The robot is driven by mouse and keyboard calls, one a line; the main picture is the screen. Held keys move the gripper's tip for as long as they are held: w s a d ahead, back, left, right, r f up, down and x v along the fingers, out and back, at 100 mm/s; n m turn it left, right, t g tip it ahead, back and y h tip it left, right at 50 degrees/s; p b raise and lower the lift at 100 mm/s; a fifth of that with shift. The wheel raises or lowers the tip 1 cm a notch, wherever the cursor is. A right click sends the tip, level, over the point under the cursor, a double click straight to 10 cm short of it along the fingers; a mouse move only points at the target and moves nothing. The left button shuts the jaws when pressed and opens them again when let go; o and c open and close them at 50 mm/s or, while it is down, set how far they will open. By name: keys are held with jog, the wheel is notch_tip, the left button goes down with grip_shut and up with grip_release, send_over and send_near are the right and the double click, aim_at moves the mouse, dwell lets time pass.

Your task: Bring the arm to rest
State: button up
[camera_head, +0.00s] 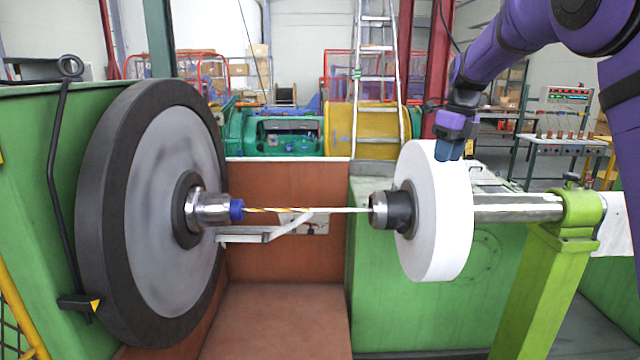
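My gripper (450,148) is at the upper right, at the end of my purple arm (510,45). It points down at the top right edge of a white spool (437,215). The blue fingers overlap the spool's upper edge in the picture. I cannot tell whether they touch it, or whether they are open or shut. The spool sits on a horizontal metal shaft (515,207), behind a dark hub (392,210).
A large dark-rimmed wheel (150,210) stands at the left. A thin strand (300,210) runs from its blue-tipped nozzle (237,209) to the hub. A green post (540,275) carries the shaft. A ladder (376,75) and a worktable (560,142) stand behind.

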jog(key=s+d+r+n+t+y, duration=0.1)
jog(key=s+r+n, duration=0.1)
jog(key=s+n, duration=0.7)
jog(key=s+d+r+n+t, duration=0.1)
jog(key=s+d+r+n, duration=0.15)
jog(key=s+n, duration=0.65)
jog(key=s+a+f+n+t+h, duration=0.1)
jog(key=s+f+n, duration=0.1)
jog(key=s+n, duration=0.4)
jog(key=s+a+f+n+t+h, duration=0.1)
jog(key=s+f+n, duration=0.2)
jog(key=s, duration=1.3)
jog(key=n, duration=0.2)
jog(key=shift+s+a+f+n+t, duration=0.2)
jog(key=shift+a+f+n+t, duration=0.1)
jog(key=shift+n, duration=0.1)
jog(key=shift+a, duration=0.1)
